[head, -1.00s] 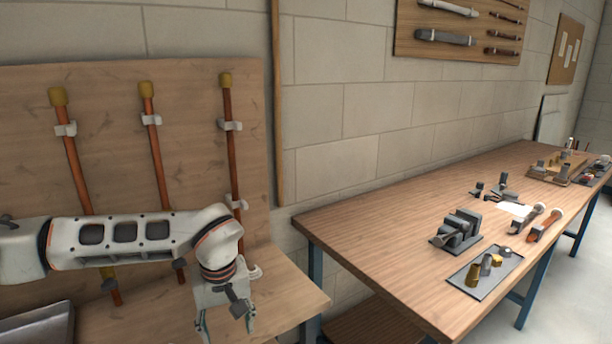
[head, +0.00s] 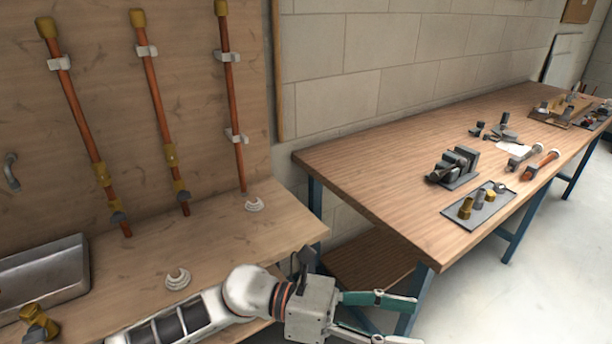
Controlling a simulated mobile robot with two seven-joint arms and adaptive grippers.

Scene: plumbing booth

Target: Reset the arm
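My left arm comes in along the bottom of the head view from the left. Its gripper (head: 412,322) points right, with two teal fingers spread apart and nothing between them. The lower finger is partly cut off by the bottom edge of the picture. In the picture, the gripper lies in front of the gap between the wooden booth ledge and the long workbench. My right gripper is not in view.
Copper pipes (head: 158,105) with brass fittings stand clipped to the wooden panel (head: 190,60). White rings (head: 178,279), a metal sink (head: 45,270) and a brass fitting (head: 38,322) are on the ledge. The workbench (head: 365,168) holds a vise (head: 455,167) and a parts tray (head: 490,212).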

